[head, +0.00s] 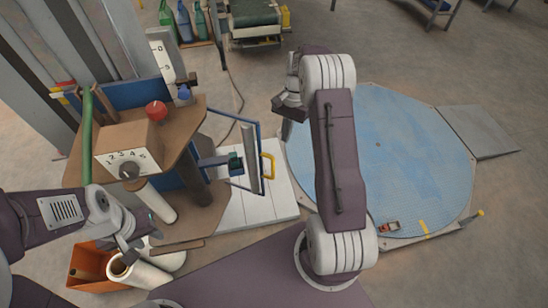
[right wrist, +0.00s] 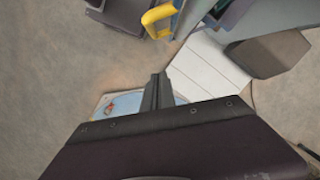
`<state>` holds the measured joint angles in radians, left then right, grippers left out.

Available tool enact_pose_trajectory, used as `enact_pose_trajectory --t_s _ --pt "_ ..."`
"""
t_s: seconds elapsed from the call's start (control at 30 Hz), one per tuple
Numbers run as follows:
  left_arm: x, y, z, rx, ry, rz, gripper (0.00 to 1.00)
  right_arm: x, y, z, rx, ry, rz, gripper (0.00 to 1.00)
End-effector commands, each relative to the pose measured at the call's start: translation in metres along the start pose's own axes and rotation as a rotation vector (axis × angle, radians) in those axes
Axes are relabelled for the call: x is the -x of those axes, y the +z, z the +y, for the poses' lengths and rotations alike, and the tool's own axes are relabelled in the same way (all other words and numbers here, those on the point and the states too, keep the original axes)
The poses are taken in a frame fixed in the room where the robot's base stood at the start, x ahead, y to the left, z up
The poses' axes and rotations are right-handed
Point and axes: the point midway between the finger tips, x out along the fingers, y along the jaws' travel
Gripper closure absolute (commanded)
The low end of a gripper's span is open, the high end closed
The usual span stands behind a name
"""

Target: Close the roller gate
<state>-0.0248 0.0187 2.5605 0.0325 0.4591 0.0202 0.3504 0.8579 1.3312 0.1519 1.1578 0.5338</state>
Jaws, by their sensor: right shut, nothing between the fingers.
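The roller gate is a blue frame with a grey upright roller (head: 250,160) and a yellow handle (head: 268,167). It stands out to the right of the brown filler stand in the head view. The handle also shows at the top of the right wrist view (right wrist: 160,17). My right gripper (head: 283,120) is shut and empty, beyond the handle and a little to its right, not touching it. Its closed fingers show in the right wrist view (right wrist: 157,92). My left gripper (head: 132,242) is by the white rolls at lower left; its fingers are too unclear to judge.
The filler stand carries a numbered dial box (head: 128,146) and a red button (head: 156,110). A white slatted platform (head: 258,208) lies below the gate. A blue round turntable (head: 405,165) is at the right. An orange bin (head: 84,268) stands near my left arm.

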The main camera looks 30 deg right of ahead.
Motion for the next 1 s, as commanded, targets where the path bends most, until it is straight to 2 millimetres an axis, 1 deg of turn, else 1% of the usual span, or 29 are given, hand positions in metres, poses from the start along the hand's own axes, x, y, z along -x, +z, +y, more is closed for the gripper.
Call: enact_pose_trajectory --t_s 0.17,0.4,0.47,0.6,0.7,0.8,1.0 --pt "0.004 0.0 0.0 0.0 0.0 0.0 0.64 -0.03 0.002 0.001 0.001 0.004 -0.006 1.0" --pt "0.01 -0.001 0.0 0.0 0.0 0.0 0.64 -0.083 0.002 0.001 0.0 0.004 -0.006 1.0" --pt "0.012 -0.002 0.0 0.0 0.0 0.001 0.64 -0.095 0.002 0.001 0.001 0.004 -0.004 1.0" --pt "0.023 -0.003 0.001 0.0 0.0 0.001 0.64 -0.098 0.024 0.001 0.002 0.003 -0.003 1.0" --pt "0.025 -0.003 0.001 0.0 0.0 0.001 0.64 -0.102 0.034 0.0 0.002 0.002 -0.002 1.0" --pt "0.026 -0.003 0.001 0.0 0.0 0.001 0.64 -0.105 0.039 0.0 0.001 0.001 -0.002 1.0" --pt "0.026 -0.003 0.001 0.0 0.0 0.001 0.64 -0.106 0.04 0.0 0.0 0.0 -0.001 1.0"
